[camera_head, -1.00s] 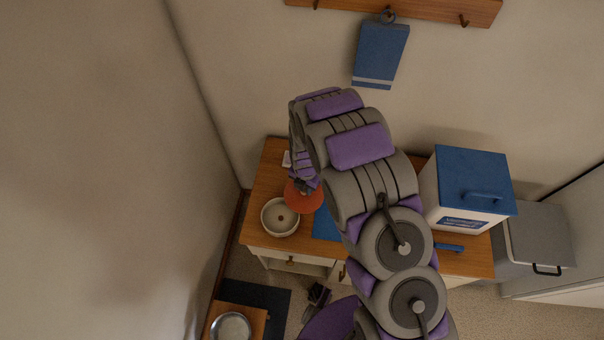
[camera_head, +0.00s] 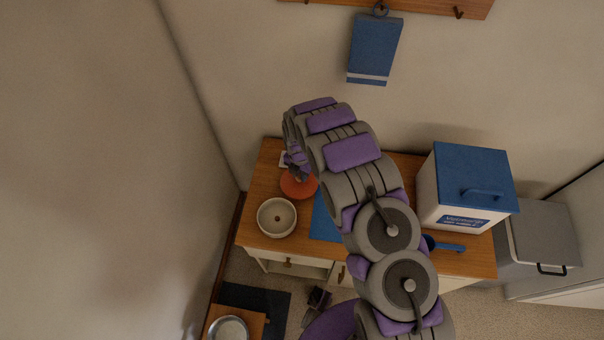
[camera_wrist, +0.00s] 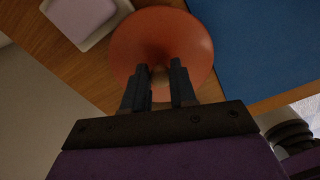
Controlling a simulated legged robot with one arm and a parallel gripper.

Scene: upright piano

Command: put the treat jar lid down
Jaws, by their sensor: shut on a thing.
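The treat jar lid (camera_head: 297,187) is an orange-red round disc. It is above or on the wooden counter's left part, behind and right of a cream round vessel (camera_head: 277,217). In the wrist view the lid (camera_wrist: 190,42) lies flat ahead of me, and my gripper (camera_wrist: 159,78) is shut on its small knob, which is partly hidden between the fingers. In the head view my arm hides part of the lid. I cannot tell whether the lid touches the counter.
A blue mat (camera_wrist: 258,45) lies right of the lid, and a small white item (camera_wrist: 86,14) lies left of it. A white bin with a blue lid (camera_head: 467,190) and a blue scoop (camera_head: 447,247) are at the counter's right. A wall borders the left.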

